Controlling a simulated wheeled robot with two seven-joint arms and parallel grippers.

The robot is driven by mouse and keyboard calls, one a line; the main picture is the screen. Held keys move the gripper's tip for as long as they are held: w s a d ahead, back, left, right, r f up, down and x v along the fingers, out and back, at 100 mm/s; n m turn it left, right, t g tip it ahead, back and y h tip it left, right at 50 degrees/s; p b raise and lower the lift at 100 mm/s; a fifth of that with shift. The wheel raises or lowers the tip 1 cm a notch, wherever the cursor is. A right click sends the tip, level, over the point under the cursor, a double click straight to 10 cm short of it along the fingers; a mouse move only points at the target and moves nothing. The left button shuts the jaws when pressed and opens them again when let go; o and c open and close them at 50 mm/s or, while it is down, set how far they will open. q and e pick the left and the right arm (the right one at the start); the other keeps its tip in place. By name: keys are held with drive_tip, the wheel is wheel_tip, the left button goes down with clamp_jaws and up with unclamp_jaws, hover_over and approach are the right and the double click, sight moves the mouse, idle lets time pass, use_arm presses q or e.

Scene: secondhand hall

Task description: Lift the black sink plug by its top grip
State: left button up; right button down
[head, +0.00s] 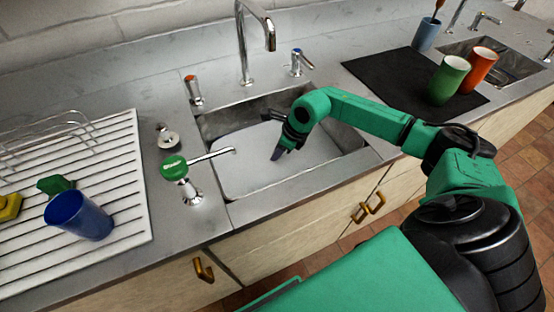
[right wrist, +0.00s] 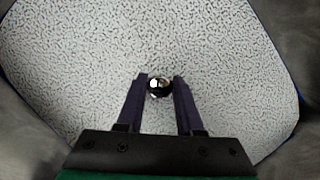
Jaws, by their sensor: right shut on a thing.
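In the right wrist view a small round shiny knob (right wrist: 160,88), dark with bright reflections, sits between the fingertips of my right gripper (right wrist: 160,82). I take it for the plug's top grip; no black plug body shows around or below it. My right gripper is shut on this knob. In the head view the right gripper (head: 281,153) points down into the sink (head: 245,175), over its pale floor. The plug cannot be made out there. Whether it is clear of the sink floor I cannot tell. My left gripper is not in view.
A blue cup (head: 85,218) is on the white ribbed drainer (head: 125,200). Green (head: 448,80) and orange (head: 480,68) cups stand on a black mat (head: 385,80).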

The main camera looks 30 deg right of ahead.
wheel_tip(320, 180, up, 10)
drive_tip(key=shift+f+b, duration=0.2)
drive_tip(key=shift+b, duration=0.4)
wheel_tip(320, 180, up, 14)
drive_tip(key=p, duration=0.9)
drive_tip(key=shift+p, duration=0.3)
drive_tip(key=shift+f, duration=0.1)
